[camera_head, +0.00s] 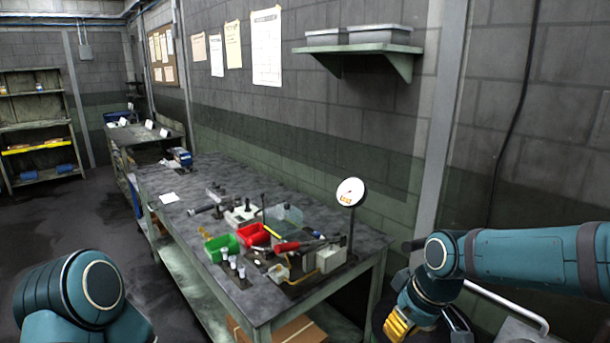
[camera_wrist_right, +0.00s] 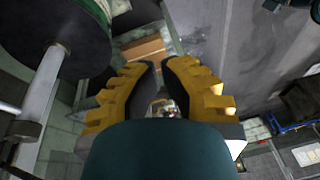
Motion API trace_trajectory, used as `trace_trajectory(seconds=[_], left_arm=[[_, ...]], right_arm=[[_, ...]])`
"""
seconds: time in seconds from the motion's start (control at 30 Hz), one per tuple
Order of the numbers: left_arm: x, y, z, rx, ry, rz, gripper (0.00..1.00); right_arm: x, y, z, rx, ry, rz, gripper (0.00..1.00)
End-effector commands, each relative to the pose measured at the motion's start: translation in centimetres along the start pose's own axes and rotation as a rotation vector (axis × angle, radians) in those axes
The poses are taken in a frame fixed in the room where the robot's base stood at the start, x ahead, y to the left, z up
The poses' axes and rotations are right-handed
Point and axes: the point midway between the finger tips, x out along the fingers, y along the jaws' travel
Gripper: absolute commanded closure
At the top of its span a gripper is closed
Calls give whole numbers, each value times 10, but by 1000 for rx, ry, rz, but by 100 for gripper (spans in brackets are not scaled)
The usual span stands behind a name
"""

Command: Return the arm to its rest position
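My right arm (camera_head: 520,262) reaches in from the right edge in the head view, bent downward at its end. My right gripper (camera_head: 408,328) hangs low near the bottom edge, to the right of the workbench (camera_head: 165,215) and apart from it. In the right wrist view, the two yellow-and-black fingers of this gripper (camera_wrist_right: 160,66) stand apart with a narrow gap between their tips. I see nothing held in them. My left arm (camera_head: 92,285) shows only as a rounded link at the bottom left. My left gripper is out of view.
The workbench carries a green bin (camera_head: 222,247), a red bin (camera_head: 253,235), a round dial on a stand (camera_head: 351,193) and several small parts. A round dark object (camera_wrist_right: 55,40) and a pale post (camera_wrist_right: 40,105) are close to the right gripper. Open floor (camera_head: 75,225) lies at left.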

Motion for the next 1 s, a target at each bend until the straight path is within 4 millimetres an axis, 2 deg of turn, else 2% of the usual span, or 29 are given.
trace_trajectory(seconds=[0.03, 0.2, 0.3, 0.43, 0.53, 0.7, 1.0], left_arm=[[0, 0, 1, 0, -1, 0, 66], [-1, 0, 1, 0, -2, 0, 66], [0, 0, 1, 0, -1, 0, 66], [0, 0, 1, 0, -1, 0, 66], [-1, 0, 1, 0, -1, 0, 66], [-1, 0, 1, 0, -1, 0, 66], [-1, 0, 1, 0, -1, 0, 66]], right_arm=[[34, -5, 4, 39, -7, -30, 100], [142, -26, 26, 231, 9, -104, 100], [197, -44, 51, 360, 11, -130, 100], [250, -67, 91, 521, 7, -140, 100], [274, -82, 117, 617, 3, -133, 100], [292, -94, 143, 707, 2, -116, 100], [295, -96, 147, 724, 5, -110, 100]])
